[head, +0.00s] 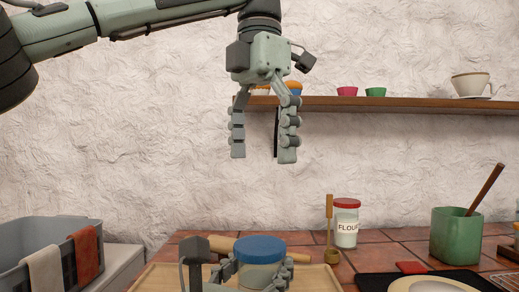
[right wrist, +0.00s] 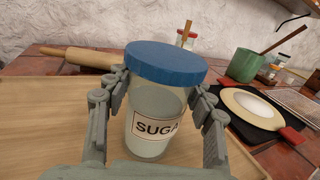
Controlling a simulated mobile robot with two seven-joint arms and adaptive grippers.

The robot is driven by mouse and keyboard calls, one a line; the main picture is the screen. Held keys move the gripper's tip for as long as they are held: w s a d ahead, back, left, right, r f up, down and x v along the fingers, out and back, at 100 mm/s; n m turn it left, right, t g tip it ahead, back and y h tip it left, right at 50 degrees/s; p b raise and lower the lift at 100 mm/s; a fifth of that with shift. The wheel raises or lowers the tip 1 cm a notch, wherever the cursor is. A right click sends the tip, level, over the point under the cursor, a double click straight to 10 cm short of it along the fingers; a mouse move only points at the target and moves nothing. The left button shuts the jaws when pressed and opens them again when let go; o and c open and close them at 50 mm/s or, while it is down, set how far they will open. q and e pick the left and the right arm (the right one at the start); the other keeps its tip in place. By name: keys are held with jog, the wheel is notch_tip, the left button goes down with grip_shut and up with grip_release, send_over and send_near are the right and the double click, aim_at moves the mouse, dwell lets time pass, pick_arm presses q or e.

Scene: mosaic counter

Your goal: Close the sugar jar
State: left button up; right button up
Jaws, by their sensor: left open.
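The sugar jar (right wrist: 150,125) is a clear jar of white contents with a "SUGA…" label, standing upright on a wooden board. Its blue lid (right wrist: 166,63) sits on top of the jar and looks level; whether it is fastened cannot be told. The jar (head: 260,275) and lid (head: 260,249) also show low in the head view. My right gripper (right wrist: 157,90) has its fingers against both sides of the jar, below the lid. My left gripper (head: 263,156) is open and empty, pointing down high above the jar.
A flour jar (head: 346,225), a wooden tool (head: 329,225) and a green pot (head: 456,238) stand to the right. A grey bin (head: 50,238) with cloths is at left. A shelf (head: 420,104) crosses the wall.

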jog(key=o, duration=0.5)
jog(key=v, duration=1.2)
